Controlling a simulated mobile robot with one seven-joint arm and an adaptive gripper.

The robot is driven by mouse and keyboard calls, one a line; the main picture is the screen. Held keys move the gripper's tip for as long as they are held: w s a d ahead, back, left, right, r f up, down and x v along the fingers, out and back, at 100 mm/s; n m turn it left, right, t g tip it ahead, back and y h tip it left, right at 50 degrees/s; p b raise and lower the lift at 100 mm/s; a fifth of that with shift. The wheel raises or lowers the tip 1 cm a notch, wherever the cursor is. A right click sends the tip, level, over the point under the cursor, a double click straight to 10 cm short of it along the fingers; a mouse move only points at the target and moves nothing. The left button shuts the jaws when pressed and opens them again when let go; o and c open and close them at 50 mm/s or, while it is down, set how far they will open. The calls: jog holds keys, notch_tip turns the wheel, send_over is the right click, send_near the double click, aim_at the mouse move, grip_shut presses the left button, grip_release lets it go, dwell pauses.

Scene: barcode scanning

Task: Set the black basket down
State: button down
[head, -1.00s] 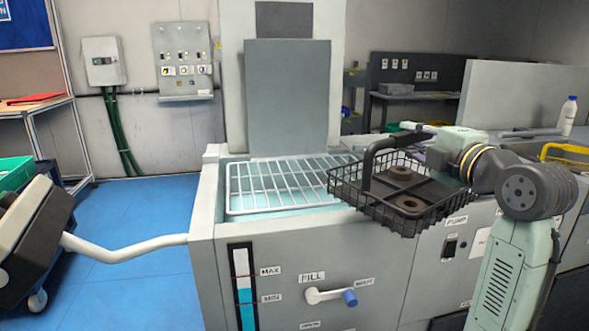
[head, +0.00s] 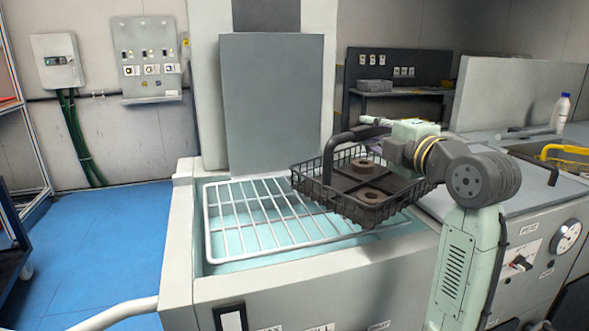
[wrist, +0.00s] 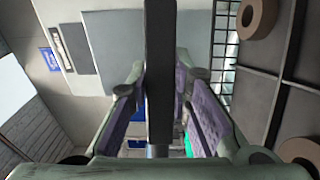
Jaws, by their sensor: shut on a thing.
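The black wire basket (head: 345,208) is in the head view, held up over the right part of the white wire rack (head: 250,222) in the machine's basin. It looks roughly level, and I cannot tell whether its underside touches the rack. Two brown rings (head: 362,166) sit inside it. My gripper (head: 385,140) is at the basket's right rear, shut on its dark handle (head: 345,137). In the wrist view the handle (wrist: 160,75) runs between the purple finger pads, with the basket's inside and rings at the right.
The basin's pale rim (head: 320,277) surrounds the rack, whose left part is clear. A grey upright panel (head: 275,105) stands behind it. To the right are a worktop with a white bottle (head: 561,112) and a yellow-handled basket (head: 565,155).

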aim_at(329, 171)
jog(key=w+a+f+p, duration=0.1)
jog(key=w+a+f, duration=0.1)
jog(key=a, duration=0.5)
jog(key=w+a+f+p, duration=0.2)
jog(key=a, duration=0.5)
jog(key=shift+f, duration=0.3)
jog(key=shift+f, duration=0.2)
jog(key=c, duration=1.5)
grip_release()
jog(key=shift+w, duration=0.1)
jog(key=shift+o, duration=0.2)
jog(key=b+v, duration=0.2)
jog(key=v, duration=1)
jog(key=shift+r, duration=0.15)
